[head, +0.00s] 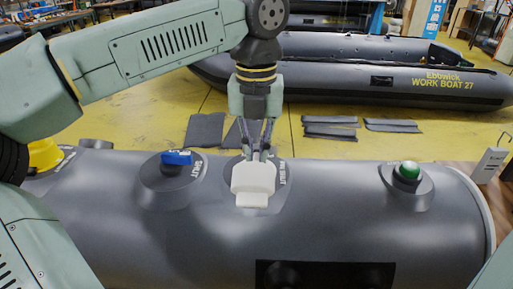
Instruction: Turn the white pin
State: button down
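The white pin (253,178) is a blocky white handle on a grey round valve base (284,193) on top of the dark grey inflatable tube (340,215). My gripper (259,155) points straight down over it from above, with its dark fingers close together at the pin's upper end. The pin hides the fingertips, so I cannot tell whether they touch or grip it. Lettering beside the pin is partly covered and appears to end in "SHUT".
A blue-handled valve (177,158) marked "SHUT" and a yellow cap (45,154) sit left on the tube. A green knob (409,170) is to the right. Dark flat pieces (330,127) lie on the yellow floor behind. A grey work boat (370,75) stands further back.

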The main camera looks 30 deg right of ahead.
aim_at(256, 155)
dwell(0.5)
jog(key=c, duration=1.7)
grip_release()
jog(key=shift+r, duration=0.1)
notch_tip(256, 155, up, 7)
jog(key=shift+r, duration=0.2)
